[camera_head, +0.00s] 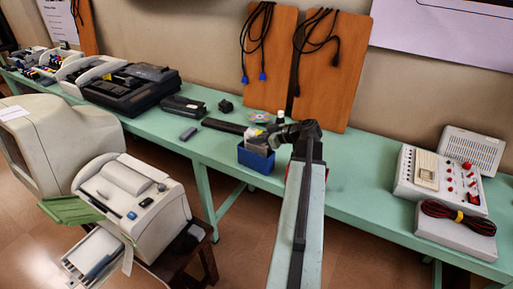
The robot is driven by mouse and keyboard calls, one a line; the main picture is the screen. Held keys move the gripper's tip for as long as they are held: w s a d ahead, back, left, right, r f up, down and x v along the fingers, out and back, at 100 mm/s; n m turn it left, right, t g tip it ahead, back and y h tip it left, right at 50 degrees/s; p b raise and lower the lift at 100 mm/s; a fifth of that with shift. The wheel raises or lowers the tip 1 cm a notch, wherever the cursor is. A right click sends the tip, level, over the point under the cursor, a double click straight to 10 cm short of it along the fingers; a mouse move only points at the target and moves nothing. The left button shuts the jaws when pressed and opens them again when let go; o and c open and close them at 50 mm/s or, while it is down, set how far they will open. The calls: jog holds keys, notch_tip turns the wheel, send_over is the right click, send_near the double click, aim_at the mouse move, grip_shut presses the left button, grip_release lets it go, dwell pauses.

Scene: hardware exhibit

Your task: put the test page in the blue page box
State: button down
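A small blue box (256,160) stands at the front edge of the green bench, left of my arm. A pale, flat sheet-like thing (256,139) with a bit of yellow stands up out of its top. I cannot tell whether this is the test page. My gripper (272,134) reaches left from the end of my arm, just above the right side of the box. Its fingers are small and dark, so I cannot tell whether they are open or touch the sheet. A printer (135,195) at lower left has a pale tray (95,252) at its front.
A beige monitor (45,140) stands left of the printer. A black printer (130,88) and small dark devices (183,106) lie along the bench (205,148). A control panel (440,180) and a box with coiled red-black cable (455,232) stand right. The bench right of my arm has free room.

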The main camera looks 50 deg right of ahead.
jog(key=shift+f, duration=0.3)
jog(key=c, duration=1.7)
grip_release()
jog(key=shift+r, duration=0.1)
jog(key=shift+r, duration=0.1)
jog(key=shift+p+v, duration=3.15)
jog(key=shift+v, duration=2.9)
jog(key=shift+s, duration=0.1)
